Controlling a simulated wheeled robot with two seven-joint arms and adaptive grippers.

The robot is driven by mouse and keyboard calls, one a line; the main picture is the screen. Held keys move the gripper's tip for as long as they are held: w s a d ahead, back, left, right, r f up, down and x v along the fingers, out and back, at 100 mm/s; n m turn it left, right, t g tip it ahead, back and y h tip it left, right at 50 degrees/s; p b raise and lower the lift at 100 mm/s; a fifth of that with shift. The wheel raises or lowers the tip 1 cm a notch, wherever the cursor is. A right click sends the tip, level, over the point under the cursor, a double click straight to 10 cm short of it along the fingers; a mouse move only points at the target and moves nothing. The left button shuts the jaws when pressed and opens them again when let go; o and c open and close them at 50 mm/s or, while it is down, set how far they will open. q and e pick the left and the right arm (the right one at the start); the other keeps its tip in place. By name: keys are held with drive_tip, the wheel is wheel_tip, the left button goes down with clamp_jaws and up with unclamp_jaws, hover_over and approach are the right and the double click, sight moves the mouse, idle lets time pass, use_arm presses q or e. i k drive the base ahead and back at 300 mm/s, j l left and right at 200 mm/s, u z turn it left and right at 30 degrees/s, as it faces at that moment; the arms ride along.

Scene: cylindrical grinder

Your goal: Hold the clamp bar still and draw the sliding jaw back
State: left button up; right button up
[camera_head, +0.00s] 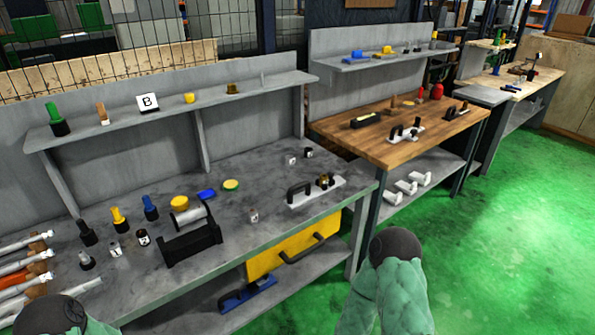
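No part in view can be told for certain as the clamp bar or its sliding jaw. A blue bar-shaped tool with darker parts (247,294) lies on the lower shelf under the near grey bench. Several long silver bars and an orange one (22,266) lie side by side on wooden supports at the bench's left end; their ends are too small to read. Neither gripper shows. Only green-sleeved parts of my arms with dark round ends show at the bottom left and bottom right, apart from these things.
The near grey bench (270,235) carries a black open-topped holder (190,243), a white plate with a black handle (313,191), and several small bottles. A yellow panel (292,250) hangs below. A wooden-topped bench (395,150) stands right. Green floor (520,240) is clear at right.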

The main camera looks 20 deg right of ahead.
sight(331, 180)
drive_tip(key=i+l+u, duration=0.1)
drive_tip(key=l, duration=0.25)
drive_tip(key=i+l+u, duration=0.25)
drive_tip(key=l, duration=0.45)
drive_tip(key=i+l+u, duration=0.1)
drive_tip(key=i+l, duration=0.15)
drive_tip(key=i+l+u, duration=0.15)
drive_tip(key=l, duration=0.35)
drive_tip(key=l+u, duration=0.1)
drive_tip(key=l, duration=0.25)
